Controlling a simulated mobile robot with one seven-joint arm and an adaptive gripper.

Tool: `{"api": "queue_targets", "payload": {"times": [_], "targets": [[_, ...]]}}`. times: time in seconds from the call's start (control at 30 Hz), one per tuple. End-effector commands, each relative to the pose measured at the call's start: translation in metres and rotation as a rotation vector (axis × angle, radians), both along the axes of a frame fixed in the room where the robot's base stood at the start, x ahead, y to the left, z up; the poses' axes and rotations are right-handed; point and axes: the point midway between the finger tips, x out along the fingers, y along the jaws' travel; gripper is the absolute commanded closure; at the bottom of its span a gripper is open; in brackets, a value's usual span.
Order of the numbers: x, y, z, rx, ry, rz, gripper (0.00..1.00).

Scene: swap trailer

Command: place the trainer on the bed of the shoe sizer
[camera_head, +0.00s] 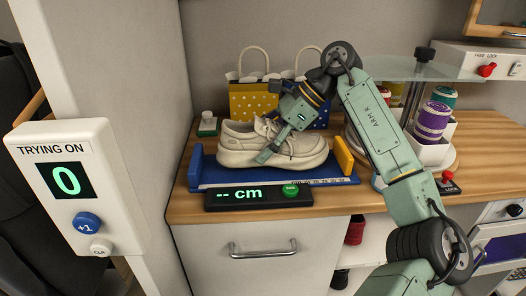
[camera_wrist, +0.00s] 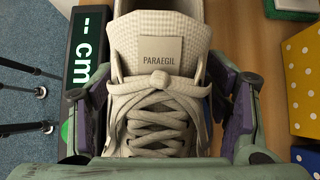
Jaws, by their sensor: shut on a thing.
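The cream trainer (camera_head: 238,140) is over the blue bed of the shoe sizer (camera_head: 215,177), its toe to the right beside the yellow end stop (camera_head: 343,154). I cannot tell whether its sole touches the bed. The sizer's display (camera_head: 238,194) reads "-- cm", with a green button (camera_head: 290,190) beside it. My gripper (camera_head: 285,148) reaches down from above and is shut on the trainer. In the wrist view the trainer's laces and tongue (camera_wrist: 161,62) lie between the two fingers (camera_wrist: 160,110). The sizer's display also shows at left there (camera_wrist: 88,45).
Yellow (camera_head: 250,99) and blue dotted gift bags stand behind the sizer. A small green block with a white knob (camera_head: 208,125) is at back left. A turntable with thread spools (camera_head: 432,122) and a glass shelf (camera_head: 395,68) are at right. A "TRYING ON" counter (camera_head: 68,180) reads 0.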

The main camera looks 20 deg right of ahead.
Motion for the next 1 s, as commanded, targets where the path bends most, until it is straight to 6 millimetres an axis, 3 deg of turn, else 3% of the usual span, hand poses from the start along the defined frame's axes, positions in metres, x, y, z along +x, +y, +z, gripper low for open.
{"api": "queue_targets", "payload": {"times": [0.2, 0.43, 0.47, 0.73, 1.0], "targets": [[0.000, 0.000, -0.026, 0.001, -0.001, 0.001, 0.71], [0.000, 0.000, -0.028, 0.001, -0.002, 0.000, 0.71], [0.000, 0.000, -0.028, 0.000, -0.001, 0.001, 0.28], [0.000, 0.000, -0.027, 0.000, 0.000, 0.000, 0.10], [0.000, 0.000, -0.027, 0.000, -0.001, -0.001, 0.09]]}}
